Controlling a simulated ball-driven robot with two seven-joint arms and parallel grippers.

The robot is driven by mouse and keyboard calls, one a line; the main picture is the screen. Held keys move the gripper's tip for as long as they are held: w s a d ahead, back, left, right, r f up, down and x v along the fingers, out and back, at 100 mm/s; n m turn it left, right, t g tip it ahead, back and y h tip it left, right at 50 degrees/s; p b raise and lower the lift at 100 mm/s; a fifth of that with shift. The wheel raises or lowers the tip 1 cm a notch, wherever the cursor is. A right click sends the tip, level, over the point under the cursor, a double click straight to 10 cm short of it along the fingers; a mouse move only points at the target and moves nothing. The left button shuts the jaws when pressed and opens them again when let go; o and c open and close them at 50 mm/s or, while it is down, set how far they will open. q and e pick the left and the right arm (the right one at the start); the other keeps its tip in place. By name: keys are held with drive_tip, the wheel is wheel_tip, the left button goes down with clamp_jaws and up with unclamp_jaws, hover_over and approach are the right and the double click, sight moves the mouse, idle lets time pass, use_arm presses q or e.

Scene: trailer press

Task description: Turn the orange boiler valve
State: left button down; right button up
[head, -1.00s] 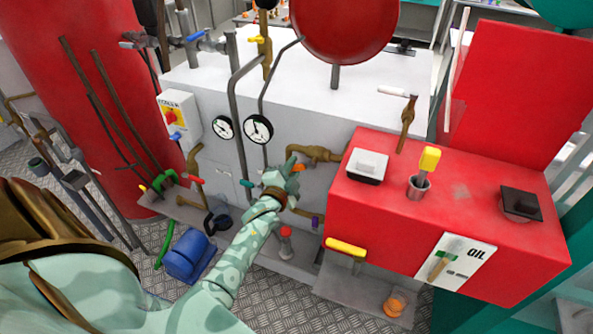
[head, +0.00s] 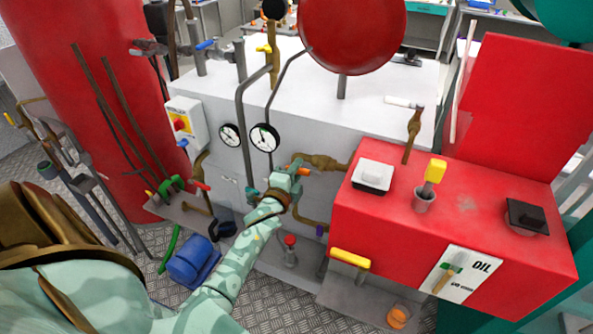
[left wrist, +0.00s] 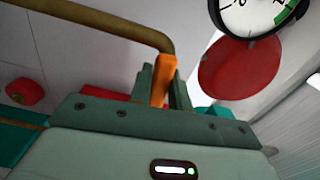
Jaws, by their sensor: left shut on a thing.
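The orange valve handle (head: 303,171) sits on a brass pipe (head: 325,160) at the front of the white boiler cabinet. My left gripper (head: 291,170) is at the handle, with its arm coming from the lower left. In the left wrist view the orange handle (left wrist: 163,80) stands between the two green fingers of my left gripper (left wrist: 163,88), which are shut on it. Part of the handle is hidden by the fingers. My right gripper is not in view.
A red oil box (head: 450,225) with a yellow lever stands to the right of the gripper. Two gauges (head: 264,137) sit up and left of it. A blue motor (head: 190,258) is on the floor at the lower left. A red tank (head: 85,90) stands at the left.

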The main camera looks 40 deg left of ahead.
use_arm(q)
drive_tip(key=c, duration=1.3)
unclamp_jaws()
drive_tip(key=shift+s, duration=0.1)
drive_tip(key=b+v, duration=0.1)
drive_tip(key=v, duration=1.5)
drive_tip(key=shift+d, duration=0.2)
